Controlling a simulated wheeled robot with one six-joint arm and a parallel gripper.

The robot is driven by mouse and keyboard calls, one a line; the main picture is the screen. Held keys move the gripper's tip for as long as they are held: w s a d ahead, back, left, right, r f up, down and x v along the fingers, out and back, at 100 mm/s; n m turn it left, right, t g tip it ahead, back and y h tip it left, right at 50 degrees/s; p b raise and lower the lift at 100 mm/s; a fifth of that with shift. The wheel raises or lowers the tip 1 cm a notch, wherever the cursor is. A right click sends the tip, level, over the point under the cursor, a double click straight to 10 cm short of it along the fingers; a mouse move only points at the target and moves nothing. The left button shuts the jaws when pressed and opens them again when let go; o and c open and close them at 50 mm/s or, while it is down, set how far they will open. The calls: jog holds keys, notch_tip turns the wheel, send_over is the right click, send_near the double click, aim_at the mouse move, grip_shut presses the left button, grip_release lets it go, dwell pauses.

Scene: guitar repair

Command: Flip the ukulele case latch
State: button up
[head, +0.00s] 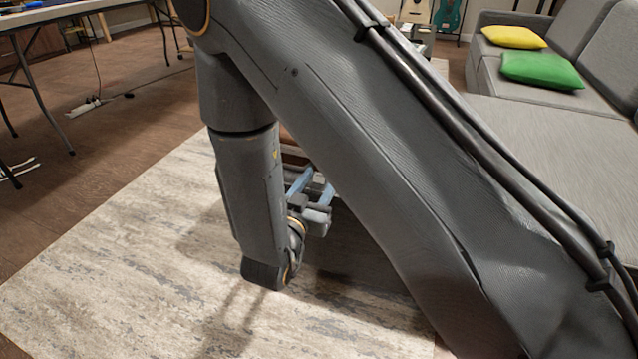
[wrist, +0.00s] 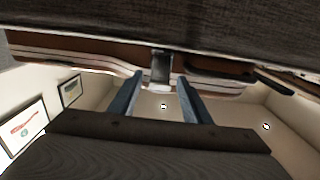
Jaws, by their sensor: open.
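The ukulele case (wrist: 215,62) is brown with pale trim and spans the upper part of the wrist view. Its small grey latch (wrist: 161,68) sits on the case's side, near the middle of that view. My gripper (wrist: 159,90) is open, with one blue finger on each side of the latch in the picture and nothing held. I cannot tell whether the fingertips touch the case. In the head view my gripper (head: 315,184) shows beside my arm, and only a brown bit of the case (head: 292,152) shows behind the arm. The latch is hidden there.
A dark handle (wrist: 222,76) lies right of the latch. A dark grey surface (wrist: 160,25) fills the wrist view's top. A grey sofa (head: 560,140) stands at the right, a folding table (head: 70,15) at the left. The pale rug (head: 110,270) is clear in front.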

jog(key=shift+w, duration=0.1)
grip_shut()
